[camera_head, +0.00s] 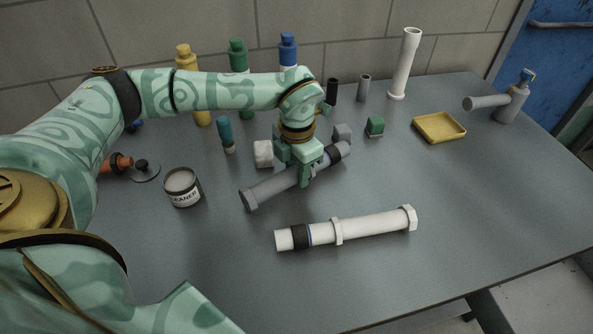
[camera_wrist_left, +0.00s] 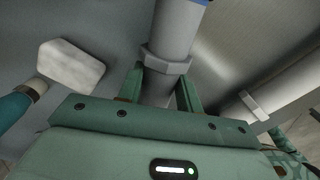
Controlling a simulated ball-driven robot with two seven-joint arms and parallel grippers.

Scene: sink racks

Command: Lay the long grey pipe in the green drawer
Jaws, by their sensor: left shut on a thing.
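The long grey pipe (camera_head: 268,189) lies at a slant in the middle of the head view, with a dark band near its far right end. My left gripper (camera_head: 304,176) comes down on it from above and is shut around its middle. In the left wrist view the grey pipe (camera_wrist_left: 176,32) runs up from between the two fingers of the left gripper (camera_wrist_left: 160,84), with a hexagonal collar just ahead of them. I cannot tell whether the pipe touches the table. No green drawer shows in either view. My right gripper is not in view.
A white pipe (camera_head: 372,225) lies in front of the grey one. A cleaner tin (camera_head: 182,188) stands left, a white block (camera_head: 263,154) close behind the grey pipe. Bottles line the wall. A yellow tray (camera_head: 438,128) sits right. The table's right front is clear.

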